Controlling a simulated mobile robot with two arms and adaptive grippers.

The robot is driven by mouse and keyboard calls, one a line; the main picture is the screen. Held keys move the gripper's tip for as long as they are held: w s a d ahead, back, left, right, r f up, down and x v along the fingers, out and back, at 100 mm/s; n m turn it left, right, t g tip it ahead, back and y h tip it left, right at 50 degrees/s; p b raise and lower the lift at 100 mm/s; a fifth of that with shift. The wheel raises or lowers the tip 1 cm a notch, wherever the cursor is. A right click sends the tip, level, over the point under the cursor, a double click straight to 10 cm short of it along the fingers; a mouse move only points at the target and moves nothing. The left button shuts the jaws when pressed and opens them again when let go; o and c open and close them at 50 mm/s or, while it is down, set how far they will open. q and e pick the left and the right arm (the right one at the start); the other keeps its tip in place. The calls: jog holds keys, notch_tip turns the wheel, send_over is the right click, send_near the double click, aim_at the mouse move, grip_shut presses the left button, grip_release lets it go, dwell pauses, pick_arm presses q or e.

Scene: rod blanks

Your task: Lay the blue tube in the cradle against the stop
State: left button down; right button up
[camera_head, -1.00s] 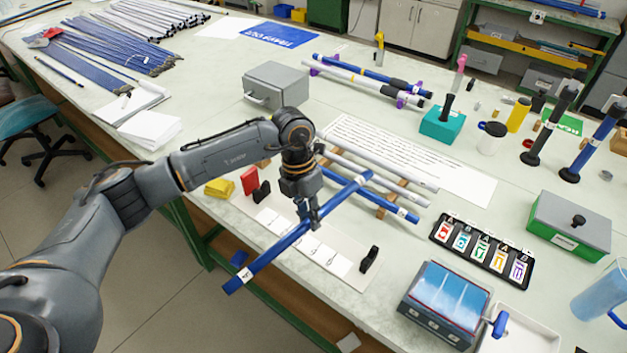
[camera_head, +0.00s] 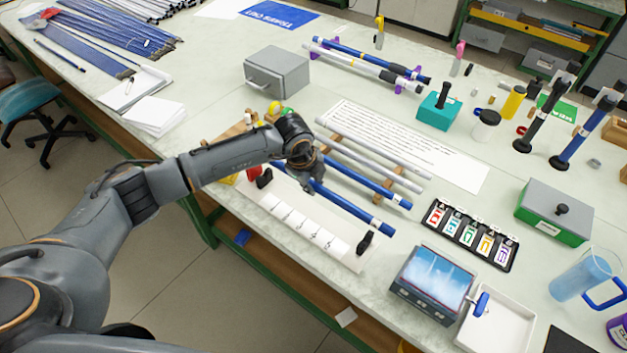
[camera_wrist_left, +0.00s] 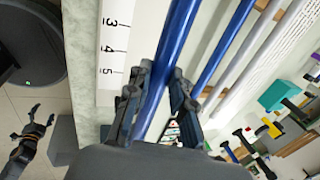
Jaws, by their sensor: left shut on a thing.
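My left gripper (camera_head: 306,180) is shut on the blue tube (camera_head: 350,209), also seen in the left wrist view (camera_wrist_left: 174,48) between its fingers (camera_wrist_left: 158,85). The tube runs nearly parallel to the white strip, above its far side; its clearance is unclear. The cradle appears to be the two black supports, one near (camera_head: 365,242) and one far (camera_head: 264,178), on the white base. A red block (camera_head: 252,172), possibly the stop, stands by the far support, partly hidden by my arm. My right gripper (camera_wrist_left: 38,122) shows small, empty, fingers apart.
Another blue tube (camera_head: 372,188) and grey tubes (camera_head: 378,151) lie on a wooden rack just beyond. A grey box (camera_head: 277,73) stands farther back. A lettered card tray (camera_head: 468,235) and a blue-topped device (camera_head: 432,283) stand to the right.

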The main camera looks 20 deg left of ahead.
pick_arm(q)
jog(key=shift+f+b, duration=0.4)
jog(key=shift+f, duration=0.25)
notch_tip(320, 180, down, 7)
jog(key=b, duration=0.5)
jog(key=shift+w+a, duration=0.2)
jog(key=shift+a, duration=0.3)
dwell(0.4)
jog(key=c, duration=1.1)
grip_release()
jog(key=shift+r, duration=0.1)
jog(key=v, duration=1.2)
